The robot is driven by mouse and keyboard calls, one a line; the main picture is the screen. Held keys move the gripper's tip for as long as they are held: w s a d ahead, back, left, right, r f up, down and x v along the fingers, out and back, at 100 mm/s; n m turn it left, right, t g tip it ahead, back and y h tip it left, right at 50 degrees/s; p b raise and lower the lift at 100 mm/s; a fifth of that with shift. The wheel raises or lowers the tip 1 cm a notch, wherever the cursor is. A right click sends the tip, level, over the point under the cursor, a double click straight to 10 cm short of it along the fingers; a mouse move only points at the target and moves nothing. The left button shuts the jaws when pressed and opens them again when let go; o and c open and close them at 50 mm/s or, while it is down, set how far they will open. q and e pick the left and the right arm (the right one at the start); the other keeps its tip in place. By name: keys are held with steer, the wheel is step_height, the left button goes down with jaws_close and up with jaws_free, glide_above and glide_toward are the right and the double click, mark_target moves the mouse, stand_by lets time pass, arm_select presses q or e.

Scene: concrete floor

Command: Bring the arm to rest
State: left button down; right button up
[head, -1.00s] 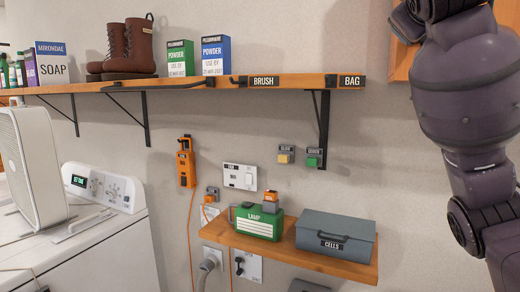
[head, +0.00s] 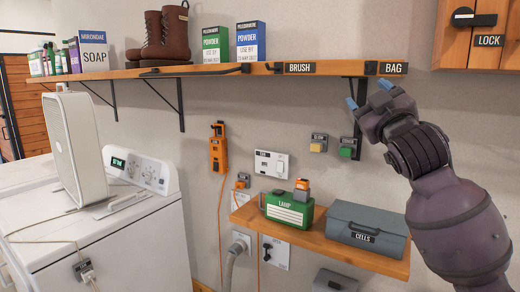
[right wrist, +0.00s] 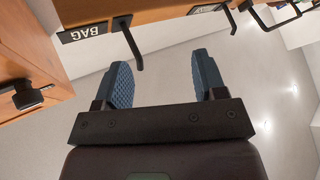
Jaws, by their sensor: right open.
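My right gripper (head: 369,97) is raised in front of the wall, just below the BAG end of the upper shelf in the head view. Its blue fingertips stand apart with nothing between them. In the right wrist view the two blue fingers (right wrist: 158,80) are spread and empty, with the BAG label (right wrist: 85,30) and a dark hook (right wrist: 131,45) close beyond them. My left gripper does not show in the head view.
The upper shelf (head: 340,68) holds boots, soap and powder boxes. A lower shelf (head: 385,263) holds a green LAMP box (head: 288,211) and a grey CELLS case (head: 366,225). A LOCK cabinet (head: 480,35) hangs upper right. A washer (head: 110,230) stands left.

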steer(key=s+d+f+m+g, duration=0.1)
steer(key=s+f+m+g, duration=0.15)
steer(key=f, duration=1.55)
steer(key=s+d+f+m+g, duration=0.1)
steer(key=s+f+g, duration=0.15)
steer(key=f, duration=1.55)
steer(key=s+d+f+m+g+h, duration=0.1)
steer(key=s+d+f+m+g, duration=0.1)
steer(key=s+f, duration=1.1)
steer(key=s+d+f+m+g+h, duration=0.1)
steer(key=s+f+g, duration=0.3)
steer(key=s+f, duration=0.9)
step_height(320, 180, down, 2)
steer(key=shift+s+d+m+h, duration=0.3)
steer(key=shift+d+m+h, duration=0.05)
steer(key=shift+m+h, duration=0.4)
